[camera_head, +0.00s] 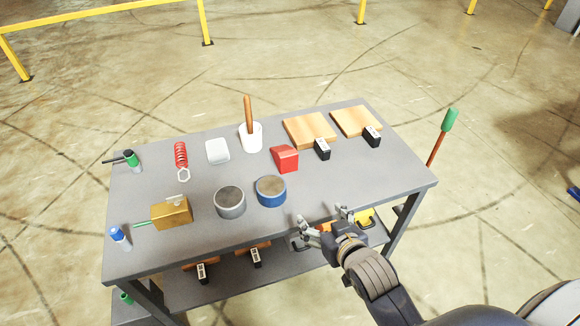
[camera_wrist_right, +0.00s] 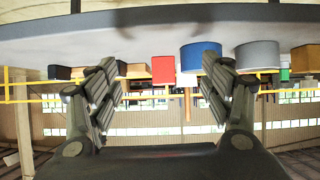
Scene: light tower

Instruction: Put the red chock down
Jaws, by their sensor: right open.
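The red chock (camera_head: 285,158) rests on the grey table (camera_head: 330,187), right of its middle, in front of a wooden board. Nothing holds it. My right gripper (camera_head: 323,217) is open and empty at the table's front edge, nearer to me than the chock and apart from it. The right wrist view appears upside down; the red chock (camera_wrist_right: 164,69) shows there beyond and between the open fingers (camera_wrist_right: 158,75). My left gripper is not in view.
A blue tin (camera_head: 271,191) and a grey tin (camera_head: 230,203) stand in front and left of the chock. Wooden boards (camera_head: 309,130) and black blocks (camera_head: 322,149) lie behind and right. A white pot (camera_head: 251,138) stands behind. The front right tabletop is clear.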

